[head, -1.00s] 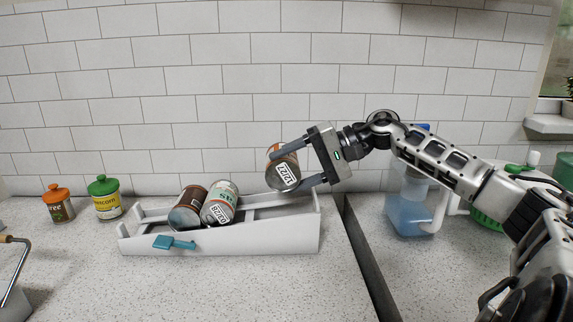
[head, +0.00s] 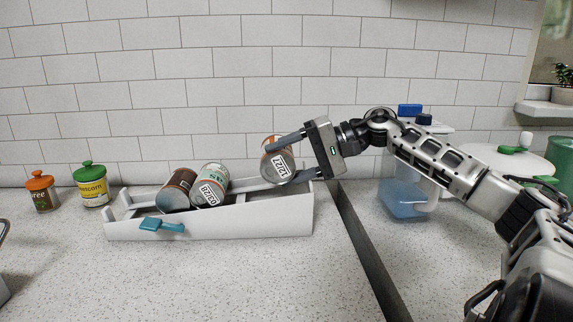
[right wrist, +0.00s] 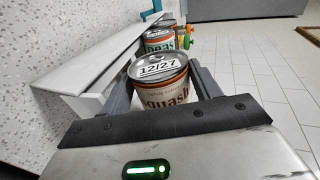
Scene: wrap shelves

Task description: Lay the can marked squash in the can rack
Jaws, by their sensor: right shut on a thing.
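The can marked squash (head: 278,163) is brown-orange with a silver top and a white 12/27 label. It also shows in the right wrist view (right wrist: 160,88), with part of the word squash readable. My right gripper (head: 270,166) is shut on it, one finger on each side. The can is tilted over the right end of the white can rack (head: 255,222); I cannot tell whether it touches the rack. The rack also shows in the right wrist view (right wrist: 95,65). Its left half holds a brown can (head: 176,191) and a pale-labelled can (head: 210,187), leaning side by side. My left gripper is out of view.
A teal piece (head: 161,225) sits on the rack's front. An orange-lidded canister (head: 41,192) and a green-lidded canister (head: 90,184) stand at the left. A dark gap (head: 358,240) in the counter and a blue-and-white jug (head: 405,195) are at the right. The front counter is clear.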

